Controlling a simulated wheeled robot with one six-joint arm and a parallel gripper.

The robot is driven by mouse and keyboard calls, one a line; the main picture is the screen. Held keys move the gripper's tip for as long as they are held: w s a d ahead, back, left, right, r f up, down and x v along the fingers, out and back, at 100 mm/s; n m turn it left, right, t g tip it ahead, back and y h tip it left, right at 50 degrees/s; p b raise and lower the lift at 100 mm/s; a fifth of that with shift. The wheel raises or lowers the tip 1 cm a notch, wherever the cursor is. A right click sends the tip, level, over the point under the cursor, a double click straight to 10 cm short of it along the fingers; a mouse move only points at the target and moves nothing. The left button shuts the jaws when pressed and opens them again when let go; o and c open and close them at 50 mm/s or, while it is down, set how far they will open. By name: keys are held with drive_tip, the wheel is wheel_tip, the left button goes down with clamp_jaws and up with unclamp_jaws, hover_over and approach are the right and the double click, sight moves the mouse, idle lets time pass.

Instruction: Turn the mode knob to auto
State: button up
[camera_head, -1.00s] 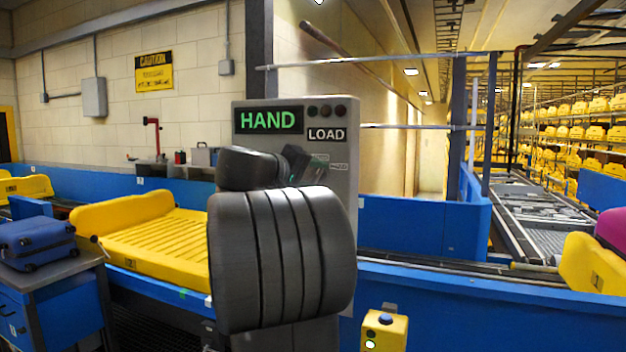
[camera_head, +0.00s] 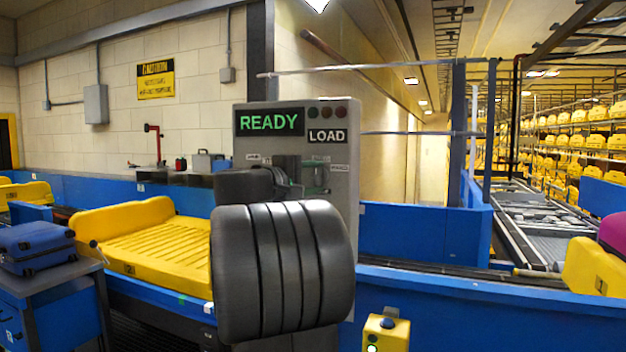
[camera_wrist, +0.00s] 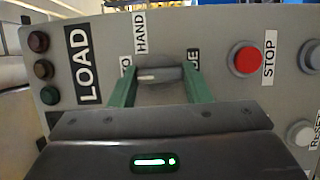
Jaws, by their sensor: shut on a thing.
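The dark grey mode knob (camera_wrist: 172,73) sits on the grey control panel (camera_wrist: 225,20) in the wrist view. Its white line lies level on its left half, pointing to a partly hidden label ending in "TO" (camera_wrist: 127,62). The "HAND" label (camera_wrist: 140,33) is above it, and one ending in "UE" (camera_wrist: 193,57) is to the right. My gripper (camera_wrist: 161,80) has its green fingers on both sides of the knob, shut on it. In the head view my arm largely hides the knob; the panel display (camera_head: 269,122) reads "READY" in green.
A red STOP button (camera_wrist: 246,59) and a white RESET button (camera_wrist: 301,134) are right of the knob. In the head view, a yellow tray (camera_head: 150,245) lies on the conveyor at left, and a blue suitcase (camera_head: 38,248) is beside it.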

drive_tip(key=o, duration=1)
drive_tip(key=b+v, duration=0.1)
drive_tip(key=v, duration=1.3)
drive_tip(key=shift+w+d, duration=0.1)
drive_tip(key=p+x, duration=0.1)
drive_tip(key=x, duration=1.2)
drive_tip(key=shift+w+d, duration=0.25)
drive_tip(key=shift+w, duration=0.05)
